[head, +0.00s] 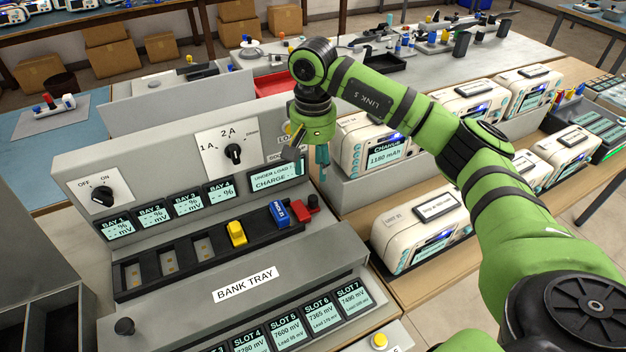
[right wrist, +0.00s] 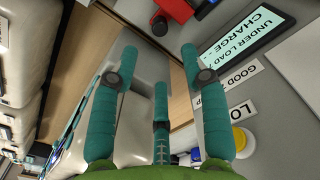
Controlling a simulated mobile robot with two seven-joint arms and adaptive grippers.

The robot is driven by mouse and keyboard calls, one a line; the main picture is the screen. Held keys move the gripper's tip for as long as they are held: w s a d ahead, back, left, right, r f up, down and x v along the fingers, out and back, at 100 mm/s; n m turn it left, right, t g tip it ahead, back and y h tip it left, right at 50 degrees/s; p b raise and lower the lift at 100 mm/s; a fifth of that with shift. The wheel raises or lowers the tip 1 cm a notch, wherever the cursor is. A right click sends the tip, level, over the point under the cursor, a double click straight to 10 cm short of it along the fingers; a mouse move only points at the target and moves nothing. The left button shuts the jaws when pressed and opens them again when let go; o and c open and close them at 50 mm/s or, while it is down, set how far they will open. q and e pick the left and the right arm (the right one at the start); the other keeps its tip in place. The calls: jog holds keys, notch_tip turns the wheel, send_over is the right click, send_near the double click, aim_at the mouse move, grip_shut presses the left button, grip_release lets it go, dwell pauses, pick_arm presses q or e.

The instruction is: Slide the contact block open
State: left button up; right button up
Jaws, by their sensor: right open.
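A red block (head: 307,204), which looks like the contact block, sits at the right end of the black bay row (head: 150,292) on the grey console, beside a blue cell (head: 279,214). My left gripper is not in view.
A yellow cell (head: 237,233) stands in the row; several bays left of it look empty. The display (head: 277,179) reading "UNDER LOAD / CHARGE" and a rotary dial (head: 233,153) are on the panel behind. White charger units (head: 420,228) stand right of the console.

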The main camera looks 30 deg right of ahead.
jog(key=shift+r, duration=1.2)
